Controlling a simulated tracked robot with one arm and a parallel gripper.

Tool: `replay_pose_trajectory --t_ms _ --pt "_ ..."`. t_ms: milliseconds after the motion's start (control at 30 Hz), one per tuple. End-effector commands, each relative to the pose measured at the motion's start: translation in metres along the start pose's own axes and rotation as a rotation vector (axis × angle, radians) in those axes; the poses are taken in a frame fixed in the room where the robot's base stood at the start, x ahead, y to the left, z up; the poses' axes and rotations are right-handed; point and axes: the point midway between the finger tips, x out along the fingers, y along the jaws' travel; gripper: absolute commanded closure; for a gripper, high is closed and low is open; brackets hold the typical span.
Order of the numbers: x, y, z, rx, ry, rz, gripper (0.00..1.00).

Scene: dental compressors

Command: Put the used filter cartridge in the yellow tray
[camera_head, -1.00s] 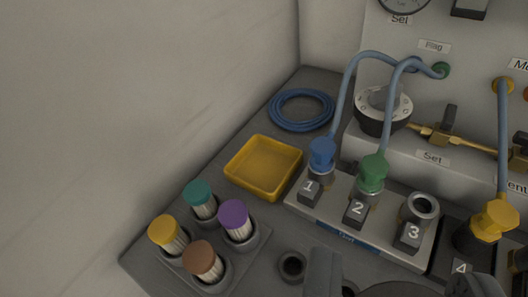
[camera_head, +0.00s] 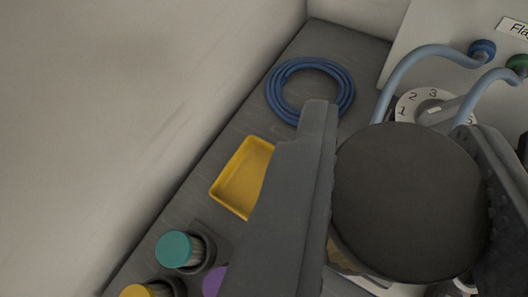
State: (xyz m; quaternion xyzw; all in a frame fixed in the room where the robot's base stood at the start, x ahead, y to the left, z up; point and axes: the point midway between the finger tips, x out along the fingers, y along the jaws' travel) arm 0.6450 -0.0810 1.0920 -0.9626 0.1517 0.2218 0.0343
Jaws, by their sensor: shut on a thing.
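My gripper (camera_head: 400,130) fills the lower right of the view. Its two dark fingers are shut on a large, dark, round-topped thing (camera_head: 408,205), which I take for the used filter cartridge. Only its flat top shows clearly; most of its side is hidden. The yellow tray (camera_head: 238,180) lies on the grey bench, left of the left finger. The visible part of the tray is empty, and the finger covers its right side. The held cartridge appears to the right of the tray, not over its visible part.
A coiled blue hose (camera_head: 283,93) lies behind the tray. Teal-capped (camera_head: 174,249), yellow-capped and partly hidden purple-capped cartridges stand at the lower left. A numbered dial (camera_head: 408,108) and blue hoses (camera_head: 400,75) are at the right. A pale wall (camera_head: 130,120) borders the bench on the left.

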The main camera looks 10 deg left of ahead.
Motion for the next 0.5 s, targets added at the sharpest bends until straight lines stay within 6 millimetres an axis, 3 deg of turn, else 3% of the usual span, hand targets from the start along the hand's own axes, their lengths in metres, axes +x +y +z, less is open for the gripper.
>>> replay_pose_trajectory --t_ms 500 --pt "0.0023 -0.0100 0.0004 -0.009 0.000 -0.020 0.90"
